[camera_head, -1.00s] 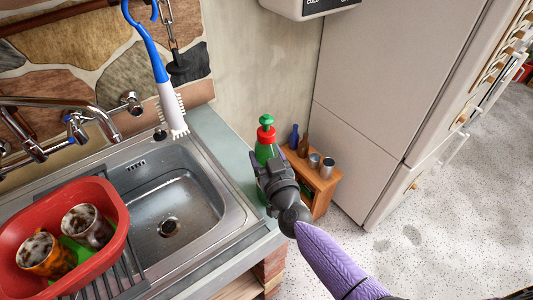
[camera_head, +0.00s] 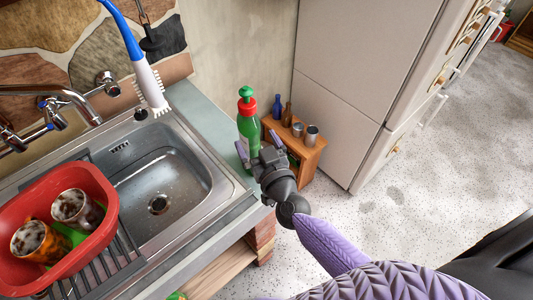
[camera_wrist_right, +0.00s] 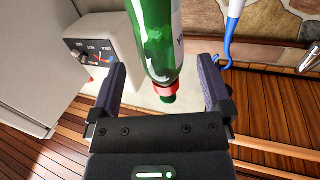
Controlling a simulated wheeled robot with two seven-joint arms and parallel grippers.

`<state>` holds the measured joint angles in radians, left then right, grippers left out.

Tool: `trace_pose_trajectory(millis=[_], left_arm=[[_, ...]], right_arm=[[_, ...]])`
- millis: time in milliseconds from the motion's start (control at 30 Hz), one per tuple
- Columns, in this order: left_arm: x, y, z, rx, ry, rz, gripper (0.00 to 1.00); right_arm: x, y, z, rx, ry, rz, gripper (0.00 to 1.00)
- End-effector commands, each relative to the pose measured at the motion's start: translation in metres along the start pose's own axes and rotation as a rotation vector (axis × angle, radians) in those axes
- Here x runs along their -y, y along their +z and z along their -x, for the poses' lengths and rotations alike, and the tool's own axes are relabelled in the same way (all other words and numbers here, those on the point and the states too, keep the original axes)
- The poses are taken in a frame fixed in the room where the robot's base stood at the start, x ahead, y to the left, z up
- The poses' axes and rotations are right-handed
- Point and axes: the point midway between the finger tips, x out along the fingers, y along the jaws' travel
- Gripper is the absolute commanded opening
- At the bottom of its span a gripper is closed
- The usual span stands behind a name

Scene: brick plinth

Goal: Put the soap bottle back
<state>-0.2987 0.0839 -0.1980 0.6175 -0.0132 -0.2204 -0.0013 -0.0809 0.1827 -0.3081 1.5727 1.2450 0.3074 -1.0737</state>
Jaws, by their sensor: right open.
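The soap bottle (camera_head: 248,122) is green with a red collar and a green cap. It stands upright on the counter strip to the right of the sink. My right gripper (camera_head: 257,150) is beside the bottle's lower part, open, with its purple fingers to either side. In the right wrist view the bottle (camera_wrist_right: 158,40) appears upside down between the spread fingers of the gripper (camera_wrist_right: 160,78), with a gap on each side. The bottle's base is hidden behind the gripper in the head view. My left gripper is not in view.
The steel sink (camera_head: 165,185) is left of the bottle. A red basin (camera_head: 95,250) with two stained mugs sits on the drainboard. A blue-white brush (camera_head: 147,75) hangs above. A small wooden shelf (camera_head: 308,160) with bottles and cups stands beyond the counter, near the fridge (camera_head: 345,80).

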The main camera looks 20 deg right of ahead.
Motion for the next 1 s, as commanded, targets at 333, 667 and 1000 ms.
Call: trace_pose_trajectory(millis=[333,667,1000], left_arm=[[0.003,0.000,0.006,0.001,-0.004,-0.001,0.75],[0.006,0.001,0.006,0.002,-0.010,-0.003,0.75],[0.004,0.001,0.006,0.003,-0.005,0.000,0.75]], right_arm=[[0.000,0.000,0.066,0.000,0.000,0.000,1.00],[0.001,0.145,0.117,0.434,-0.129,0.091,1.00],[-0.032,0.316,0.360,1.446,-0.141,0.164,1.00]])
